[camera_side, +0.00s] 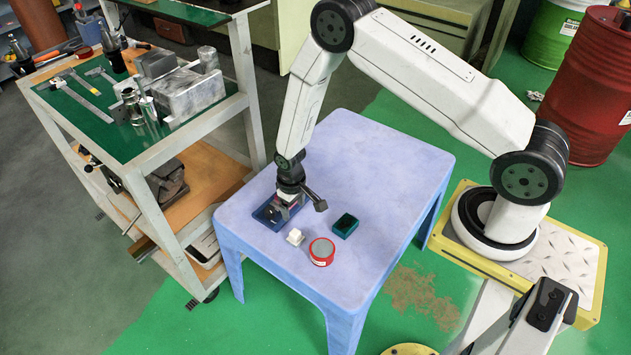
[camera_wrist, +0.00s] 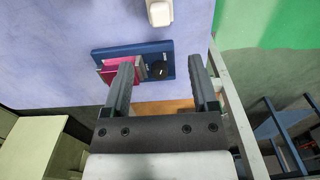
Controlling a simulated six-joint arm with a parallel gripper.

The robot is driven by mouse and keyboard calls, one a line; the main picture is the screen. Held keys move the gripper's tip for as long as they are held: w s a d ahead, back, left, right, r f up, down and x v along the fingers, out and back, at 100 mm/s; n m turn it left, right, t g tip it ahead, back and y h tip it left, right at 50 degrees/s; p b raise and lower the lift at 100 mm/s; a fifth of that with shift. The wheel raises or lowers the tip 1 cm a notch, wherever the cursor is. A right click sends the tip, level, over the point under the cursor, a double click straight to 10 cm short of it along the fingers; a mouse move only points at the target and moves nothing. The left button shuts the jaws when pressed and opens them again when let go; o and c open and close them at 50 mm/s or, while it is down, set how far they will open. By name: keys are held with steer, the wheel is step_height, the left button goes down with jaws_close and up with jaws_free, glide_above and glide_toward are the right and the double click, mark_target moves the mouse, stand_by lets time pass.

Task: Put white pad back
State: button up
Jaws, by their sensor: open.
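The white pad (camera_side: 295,237) is a small white block lying on the lavender table, just in front of the blue tray. It also shows at the top edge of the wrist view (camera_wrist: 159,12), partly cut off. The flat blue tray (camera_side: 263,214) lies near the table's left corner and spans the middle of the wrist view (camera_wrist: 118,49). A magenta block (camera_wrist: 118,74) is on its left part, and a black round piece (camera_wrist: 157,70) is on its right part. My gripper (camera_wrist: 165,62) is open over the tray, its fingers on either side of the black piece in that view. The pad is outside the jaws.
A red round tin (camera_side: 321,253) and a dark green box (camera_side: 344,225) stand on the table (camera_side: 390,165) right of the pad. The table's far and right parts are clear. A tool cart (camera_side: 110,150) stands close to the table's left side.

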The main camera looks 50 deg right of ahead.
steer(key=shift+r, duration=0.1)
steer(key=s+r+t, duration=0.1)
steer(key=s+r, duration=0.1)
steer(key=r, duration=0.6)
steer(key=s+r, duration=0.2)
steer(key=r, duration=0.6)
steer(key=s+r+t, duration=0.1)
steer(key=s+r, duration=0.8)
steer(key=r, duration=0.1)
steer(key=shift+s+d+t, duration=0.3)
steer(key=shift+s+d, duration=0.05)
steer(key=shift+s, duration=0.05)
